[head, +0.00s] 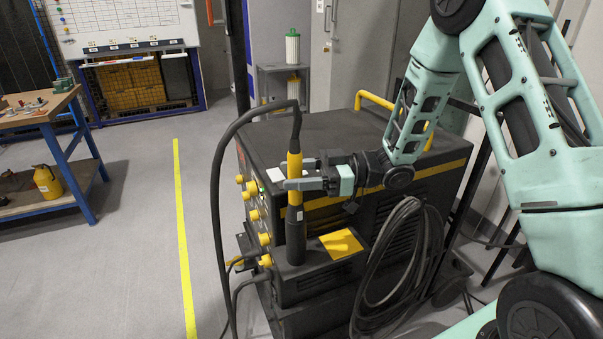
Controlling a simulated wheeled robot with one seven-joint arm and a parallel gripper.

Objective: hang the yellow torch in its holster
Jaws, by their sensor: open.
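The yellow torch (294,166) stands upright at the front left of the dark welding machine, its black cable arching from its top. Below its yellow section, a black upright tube (296,238), apparently the holster, stands against the machine's front box. The torch lines up with this tube and its lower end seems to be inside it, though the depth cannot be seen. My gripper (300,174) reaches in from the right at the height of the yellow section. Its fingers are open on either side of the torch; whether they touch it cannot be told.
The welding machine (345,135) has yellow knobs on its left face and a yellow rail (375,100) on top. A coiled black cable (395,255) hangs right of the torch. A blue workbench (60,150) stands at left. The floor around the yellow line (183,240) is clear.

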